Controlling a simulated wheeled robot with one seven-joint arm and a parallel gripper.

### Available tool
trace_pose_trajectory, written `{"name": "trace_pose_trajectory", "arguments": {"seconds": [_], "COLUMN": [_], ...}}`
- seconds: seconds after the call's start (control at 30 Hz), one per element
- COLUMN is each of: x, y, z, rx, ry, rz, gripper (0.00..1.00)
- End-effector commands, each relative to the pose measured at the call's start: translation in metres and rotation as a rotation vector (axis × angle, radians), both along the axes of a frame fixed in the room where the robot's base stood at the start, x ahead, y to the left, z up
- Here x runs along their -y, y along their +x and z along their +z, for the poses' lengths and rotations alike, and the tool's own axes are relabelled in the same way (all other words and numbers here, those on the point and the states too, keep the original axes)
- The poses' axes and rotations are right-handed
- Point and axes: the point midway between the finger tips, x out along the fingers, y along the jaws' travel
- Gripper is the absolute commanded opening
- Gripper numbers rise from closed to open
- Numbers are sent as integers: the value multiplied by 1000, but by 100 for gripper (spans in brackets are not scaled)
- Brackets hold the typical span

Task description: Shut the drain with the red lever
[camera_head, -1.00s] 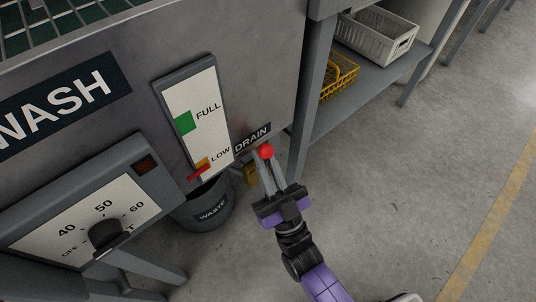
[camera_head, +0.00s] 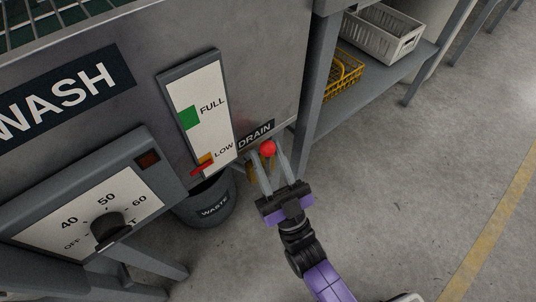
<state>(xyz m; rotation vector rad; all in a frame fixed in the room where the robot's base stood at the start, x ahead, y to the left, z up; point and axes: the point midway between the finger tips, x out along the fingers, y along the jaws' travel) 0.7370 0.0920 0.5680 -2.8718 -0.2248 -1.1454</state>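The red ball knob of the drain lever (camera_head: 267,148) shows just below the DRAIN label (camera_head: 256,134) on the wash tank's lower right. My gripper (camera_head: 266,158) is open, its two grey fingers spread with the knob between them near the tips. I cannot tell whether either finger touches the knob. The brass-coloured drain valve (camera_head: 251,172) is partly hidden behind the left finger, and most of the lever is hidden. The black WASTE bucket (camera_head: 207,205) stands below and to the left.
The level gauge (camera_head: 207,128) has a green mark by FULL and orange and red marks by LOW. A dial box (camera_head: 100,200) juts out at left. A shelf (camera_head: 385,70) holds a white crate (camera_head: 385,35) and yellow basket (camera_head: 345,75). Floor at right is clear.

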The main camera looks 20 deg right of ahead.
Motion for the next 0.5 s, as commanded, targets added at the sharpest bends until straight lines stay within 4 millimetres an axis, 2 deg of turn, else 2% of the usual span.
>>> {"name": "trace_pose_trajectory", "arguments": {"seconds": [0.17, 0.5], "x": [0, 7], "y": [-4, -43], "z": [-6, -41], "rx": [-5, -4], "ry": [-1, -1], "rz": [1, 0], "gripper": [32, 32]}}
